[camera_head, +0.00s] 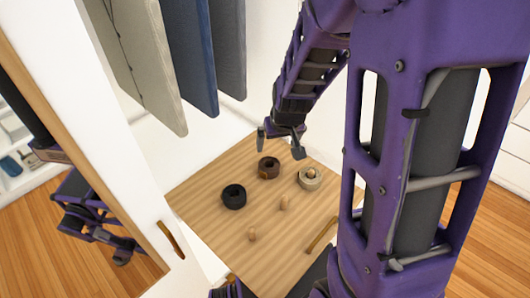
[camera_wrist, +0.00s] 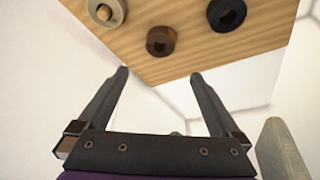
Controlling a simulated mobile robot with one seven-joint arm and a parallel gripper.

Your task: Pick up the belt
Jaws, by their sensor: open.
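Three rolled-up belts lie on a striped wooden board (camera_head: 210,178): a brown belt (camera_head: 270,174), a black belt (camera_head: 234,201) and a beige belt (camera_head: 311,185). The wrist view shows the brown belt (camera_wrist: 160,33), the black belt (camera_wrist: 215,14) and the beige belt (camera_wrist: 116,17) too. My gripper (camera_head: 280,148) is open and empty, above the far edge of the board and near the brown belt. In the wrist view my fingertips (camera_wrist: 160,74) are apart, with the brown belt beyond the gap between them.
Hanging grey and blue panels or garments (camera_head: 190,50) are above left. A mirrored door (camera_head: 130,110) stands at left. White walls enclose the back.

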